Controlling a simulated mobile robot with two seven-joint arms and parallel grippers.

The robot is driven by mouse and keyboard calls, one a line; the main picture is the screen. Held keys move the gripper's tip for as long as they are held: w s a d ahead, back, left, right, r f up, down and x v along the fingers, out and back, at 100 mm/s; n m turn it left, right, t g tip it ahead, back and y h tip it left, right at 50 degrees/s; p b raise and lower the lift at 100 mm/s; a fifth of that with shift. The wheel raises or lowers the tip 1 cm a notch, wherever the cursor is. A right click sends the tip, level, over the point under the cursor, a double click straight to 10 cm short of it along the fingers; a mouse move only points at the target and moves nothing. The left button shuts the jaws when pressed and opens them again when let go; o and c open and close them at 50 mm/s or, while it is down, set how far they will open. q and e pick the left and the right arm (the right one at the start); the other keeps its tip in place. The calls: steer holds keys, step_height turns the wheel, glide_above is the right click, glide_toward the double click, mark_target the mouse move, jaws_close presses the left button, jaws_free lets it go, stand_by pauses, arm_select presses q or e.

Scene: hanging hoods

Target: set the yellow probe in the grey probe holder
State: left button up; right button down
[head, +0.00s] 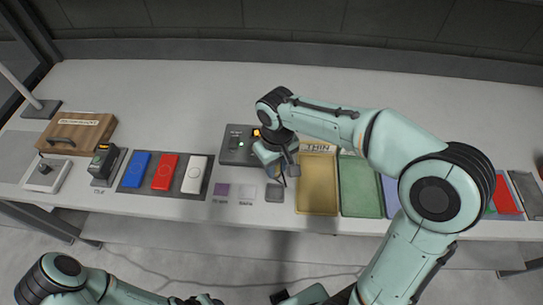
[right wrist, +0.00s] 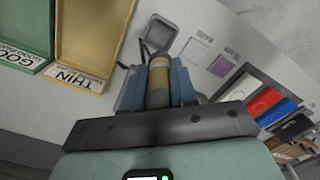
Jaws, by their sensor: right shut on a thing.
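My right gripper (head: 277,170) is over the table near its front middle. In the right wrist view its blue-grey fingers (right wrist: 157,86) are shut on the yellow probe (right wrist: 158,80), one on each side, with a dark cable beside it. In the head view the probe is mostly hidden by the gripper. A small grey block (head: 275,194), which looks like the grey probe holder, stands just in front of the gripper. It also shows beyond the probe's tip in the right wrist view (right wrist: 160,33). The probe appears apart from it. My left gripper is not in view.
A dark gauge box (head: 238,147) is left of the gripper. Purple (head: 221,190) and white (head: 247,191) squares lie left of the grey block. A yellow tray (head: 317,200) and a green tray (head: 360,200) lie to the right. A dark tray (head: 150,187) holds coloured pieces at left.

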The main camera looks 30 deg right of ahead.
steer(key=shift+s+f, duration=0.15)
steer(key=shift+f, duration=0.3)
step_height(320, 180, down, 8)
steer(key=b, duration=0.6)
steer(key=shift+f, duration=0.25)
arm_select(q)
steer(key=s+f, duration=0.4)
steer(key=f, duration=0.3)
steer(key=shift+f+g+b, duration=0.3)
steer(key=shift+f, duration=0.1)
arm_select(e)
steer(key=shift+f, duration=0.5)
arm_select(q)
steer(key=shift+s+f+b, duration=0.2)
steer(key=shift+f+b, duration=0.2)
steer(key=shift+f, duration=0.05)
arm_select(e)
steer(key=shift+f, duration=0.65)
steer(key=c, duration=0.8)
jaws_free()
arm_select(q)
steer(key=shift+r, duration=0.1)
arm_select(e)
steer(key=shift+r, duration=0.15)
